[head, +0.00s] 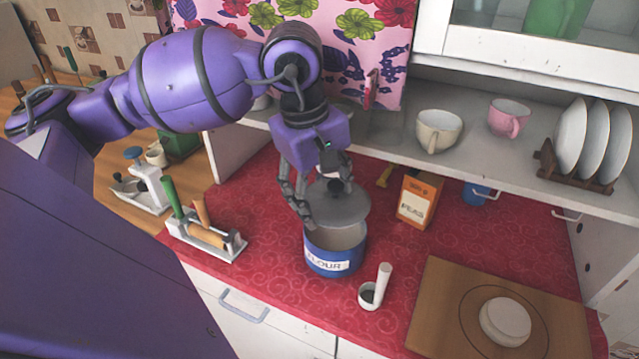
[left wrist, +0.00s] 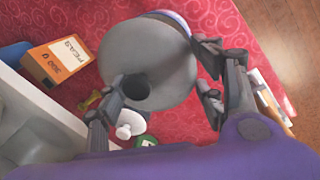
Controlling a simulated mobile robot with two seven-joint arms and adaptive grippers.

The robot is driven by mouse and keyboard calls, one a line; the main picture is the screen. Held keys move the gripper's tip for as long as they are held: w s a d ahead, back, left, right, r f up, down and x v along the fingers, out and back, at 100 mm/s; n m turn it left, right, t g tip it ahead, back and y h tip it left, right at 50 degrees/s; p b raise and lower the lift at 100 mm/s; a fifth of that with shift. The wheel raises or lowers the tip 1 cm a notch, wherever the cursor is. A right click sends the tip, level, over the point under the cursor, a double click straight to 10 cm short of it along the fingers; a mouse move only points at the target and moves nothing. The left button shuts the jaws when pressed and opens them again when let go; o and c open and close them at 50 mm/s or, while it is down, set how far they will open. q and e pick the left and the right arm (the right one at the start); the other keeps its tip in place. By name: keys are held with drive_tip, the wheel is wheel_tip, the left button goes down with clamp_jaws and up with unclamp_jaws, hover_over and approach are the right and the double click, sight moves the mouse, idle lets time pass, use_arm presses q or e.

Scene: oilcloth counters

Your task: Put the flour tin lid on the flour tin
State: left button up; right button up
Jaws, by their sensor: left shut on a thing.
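The flour tin (head: 325,262) is blue with a white FLOUR label and stands upright on the red oilcloth. Its mouth is partly uncovered. The grey round flour tin lid (head: 346,211) with a dark knob is above the tin, towards its back, and looks tilted. My left gripper (head: 322,192) is shut on the lid, with its fingers on either side. In the left wrist view, the lid (left wrist: 150,58) fills the space beyond the fingers and hides most of the tin; a bluish edge of the tin (left wrist: 178,20) shows behind it. My right gripper is not in view.
An orange PEAS box (head: 417,201) stands right of the tin. A small white pot with an upright handle (head: 370,294) is close in front. A tool rack (head: 207,240) is left, a wooden board (head: 450,300) right. The shelf with cups (head: 438,130) overhangs behind.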

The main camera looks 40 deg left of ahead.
sight(321, 202)
use_arm(q)
drive_tip(key=shift+w+a+f+m, duration=0.1)
drive_tip(key=shift+w+f+m, duration=0.05)
drive_tip(key=shift+m, duration=0.35)
drive_tip(key=shift+a+m, duration=0.1)
drive_tip(key=shift+m, duration=0.5)
drive_tip(key=shift+d, duration=0.3)
drive_tip(key=shift+f, duration=0.25)
drive_tip(key=shift+a+f+h+b, duration=0.1)
drive_tip(key=shift+f+h+b, duration=0.25)
drive_tip(key=shift+f, duration=1.05)
drive_tip(key=shift+f+b, duration=0.3)
drive_tip(key=shift+f, duration=0.55)
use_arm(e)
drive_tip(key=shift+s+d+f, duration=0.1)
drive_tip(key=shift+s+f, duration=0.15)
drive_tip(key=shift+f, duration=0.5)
